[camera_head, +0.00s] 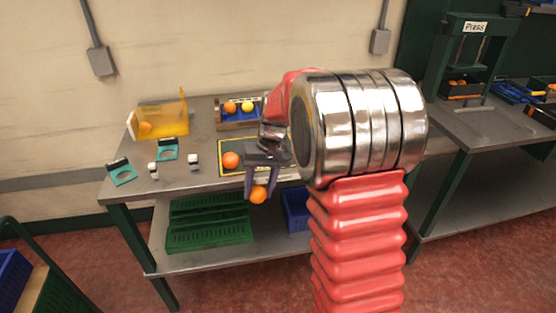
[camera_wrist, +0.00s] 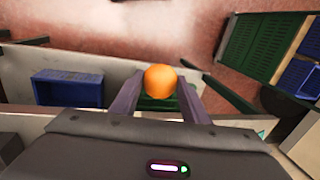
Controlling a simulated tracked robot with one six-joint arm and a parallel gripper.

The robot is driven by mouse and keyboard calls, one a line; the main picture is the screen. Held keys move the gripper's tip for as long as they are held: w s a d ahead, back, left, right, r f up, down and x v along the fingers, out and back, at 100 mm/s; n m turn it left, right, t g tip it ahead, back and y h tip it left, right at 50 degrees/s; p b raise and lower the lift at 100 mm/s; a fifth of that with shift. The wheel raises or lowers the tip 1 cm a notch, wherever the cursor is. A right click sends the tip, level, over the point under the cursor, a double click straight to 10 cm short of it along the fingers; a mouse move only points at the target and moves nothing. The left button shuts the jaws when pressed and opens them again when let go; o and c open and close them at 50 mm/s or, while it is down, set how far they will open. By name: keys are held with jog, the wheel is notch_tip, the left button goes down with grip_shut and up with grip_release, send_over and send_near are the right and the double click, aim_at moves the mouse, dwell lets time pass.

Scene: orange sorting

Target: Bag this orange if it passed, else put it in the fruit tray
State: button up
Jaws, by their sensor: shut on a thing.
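My gripper (camera_head: 259,187) is shut on an orange (camera_head: 258,194) and holds it in the air by the front edge of the grey table (camera_head: 190,183). In the wrist view the orange (camera_wrist: 161,81) sits between the two finger tips. Another orange (camera_head: 231,160) rests on a dark mat with a yellow border (camera_head: 232,173). A tray with blue inside (camera_head: 239,124) at the back of the table holds an orange and a yellow fruit. A translucent yellow bag or box (camera_head: 172,117) at the back left has an orange fruit in it. I see no clear pass mark.
Small dark-and-teal stands (camera_head: 121,172) and small white-and-dark blocks (camera_head: 194,162) are on the table's left part. A green crate (camera_head: 210,222) and a blue bin (camera_head: 295,208) are on the lower shelf. A press (camera_head: 471,60) stands on the right bench.

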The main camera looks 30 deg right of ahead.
jog(key=w+a+f+n, duration=0.2)
jog(key=a+f, duration=0.3)
jog(key=a, duration=0.5)
jog(key=shift+w+a+g, duration=0.2)
jog(key=shift+w+g, duration=0.1)
jog(key=shift+w, duration=0.05)
